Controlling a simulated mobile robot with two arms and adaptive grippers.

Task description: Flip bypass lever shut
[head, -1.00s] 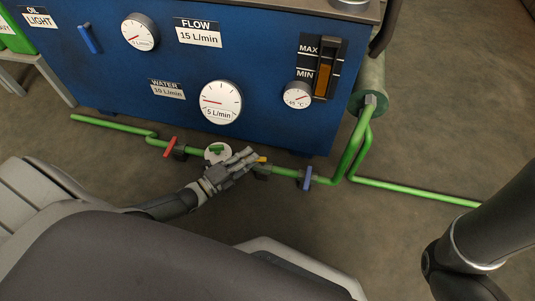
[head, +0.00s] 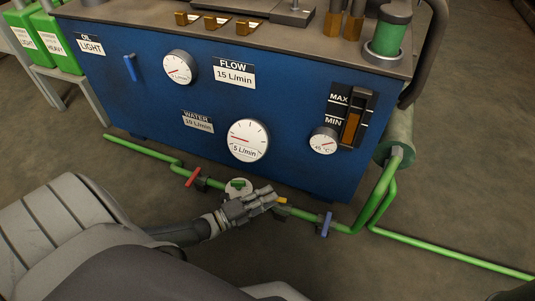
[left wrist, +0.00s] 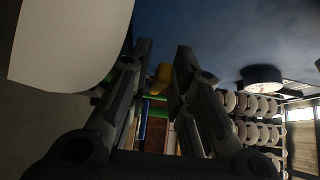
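A green pipe (head: 143,149) runs low along the front of the blue cabinet, with a red lever (head: 192,177), a green handle (head: 238,184) on a round white part, a yellow lever (head: 282,200) and a blue lever (head: 326,224). No label shows which is the bypass lever. My left gripper (head: 267,196) is at the yellow lever. In the left wrist view, my left gripper (left wrist: 162,47) has its fingers apart, with the yellow lever (left wrist: 163,73) showing between them; contact cannot be told. My right gripper is out of view.
The blue cabinet (head: 110,76) with gauges (head: 248,141) stands just behind the pipe. Green canisters (head: 58,48) stand on a rack at the far left.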

